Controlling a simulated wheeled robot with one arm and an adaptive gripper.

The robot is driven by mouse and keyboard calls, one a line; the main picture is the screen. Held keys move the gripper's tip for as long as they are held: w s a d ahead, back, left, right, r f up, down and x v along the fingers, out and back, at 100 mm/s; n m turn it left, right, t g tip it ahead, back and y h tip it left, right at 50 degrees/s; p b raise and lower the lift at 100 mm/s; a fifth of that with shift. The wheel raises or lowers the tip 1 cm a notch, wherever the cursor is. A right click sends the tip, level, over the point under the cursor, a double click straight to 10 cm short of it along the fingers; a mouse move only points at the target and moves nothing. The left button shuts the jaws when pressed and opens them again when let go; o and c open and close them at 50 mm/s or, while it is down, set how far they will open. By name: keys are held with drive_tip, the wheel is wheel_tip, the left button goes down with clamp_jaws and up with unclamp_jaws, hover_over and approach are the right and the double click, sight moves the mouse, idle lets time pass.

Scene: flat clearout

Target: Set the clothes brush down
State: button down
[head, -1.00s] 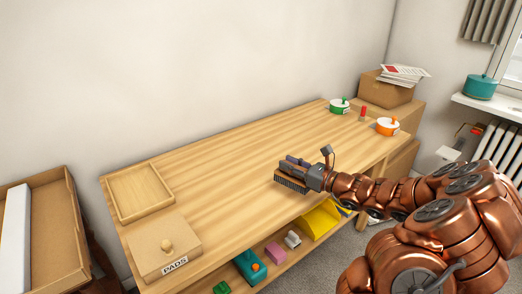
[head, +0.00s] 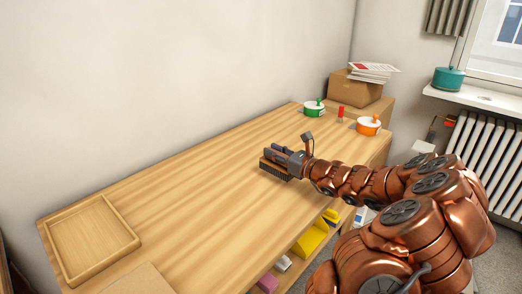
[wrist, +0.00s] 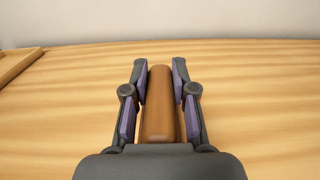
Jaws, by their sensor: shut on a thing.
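The clothes brush (head: 276,169) has a brown wooden back and dark bristles pointing down. My gripper (head: 273,155) is shut on it, over the front part of the wooden table (head: 190,185). In the wrist view the brush's rounded wooden back (wrist: 159,105) lies between the two purple-padded fingers of my gripper (wrist: 159,72), pointing straight ahead. The bristles are hidden there. I cannot tell whether the bristles touch the table top or hang just above it.
A shallow wooden tray (head: 133,242) lies at the table's left end. The middle of the table is clear. A yellow bin (head: 309,243) is on the shelf below.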

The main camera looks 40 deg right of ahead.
drive_tip(key=shift+w+d+f, duration=0.4)
drive_tip(key=shift+w+f, duration=0.35)
drive_tip(key=shift+w, duration=0.95)
drive_tip(key=shift+w+d+f, duration=0.4)
drive_tip(key=shift+w+f, duration=0.4)
drive_tip(key=shift+w, duration=0.9)
drive_tip(key=shift+w+d+f, duration=0.4)
drive_tip(key=shift+w+f, duration=0.35)
drive_tip(key=shift+w, duration=0.95)
drive_tip(key=c, duration=0.9)
unclamp_jaws()
drive_tip(key=shift+f, duration=0.1)
drive_tip(key=shift+c, duration=0.2)
